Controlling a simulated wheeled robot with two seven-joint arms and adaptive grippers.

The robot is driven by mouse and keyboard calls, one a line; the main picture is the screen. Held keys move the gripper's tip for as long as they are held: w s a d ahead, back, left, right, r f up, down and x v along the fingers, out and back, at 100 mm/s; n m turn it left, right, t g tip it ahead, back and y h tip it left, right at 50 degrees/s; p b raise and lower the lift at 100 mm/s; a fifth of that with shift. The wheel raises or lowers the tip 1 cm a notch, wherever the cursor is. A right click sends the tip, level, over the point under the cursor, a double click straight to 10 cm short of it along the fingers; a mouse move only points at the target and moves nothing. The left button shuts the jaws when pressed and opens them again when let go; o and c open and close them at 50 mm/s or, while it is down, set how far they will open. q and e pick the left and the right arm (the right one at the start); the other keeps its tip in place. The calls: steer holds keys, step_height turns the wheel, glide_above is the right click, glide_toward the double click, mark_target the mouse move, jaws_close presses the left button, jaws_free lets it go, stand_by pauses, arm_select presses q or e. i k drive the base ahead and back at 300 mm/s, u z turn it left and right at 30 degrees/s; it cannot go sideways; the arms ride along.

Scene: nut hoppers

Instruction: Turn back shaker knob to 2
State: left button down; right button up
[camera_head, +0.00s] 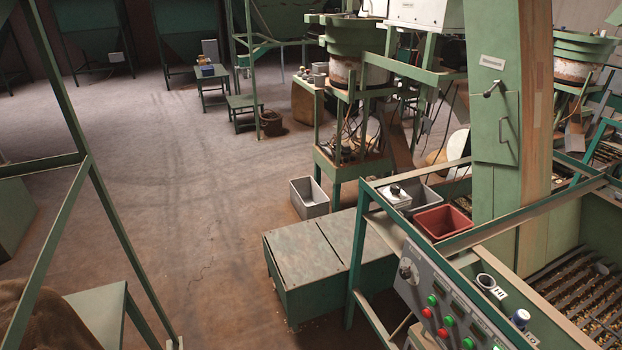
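A grey control panel (447,305) slopes along the front of the green frame at lower right. A round knob (408,270) sits at its upper left end; its pointer and any numbers are too small to read. Green and red buttons (442,333) run down the panel beside it. A small white box (396,199) with a dark knob on top (395,189) stands on the frame behind the panel. I cannot tell which knob is the back shaker knob. Neither of my grippers is in view.
A red bin (442,222) and a grey bin (426,193) sit behind the panel. A metal cup (486,281) and a "HI" label (499,292) are on the ledge. A low green box (318,267) stands left of the frame. The floor (215,230) at left is largely open.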

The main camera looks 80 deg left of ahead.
mark_target(395, 189)
steer(key=u, duration=1.95)
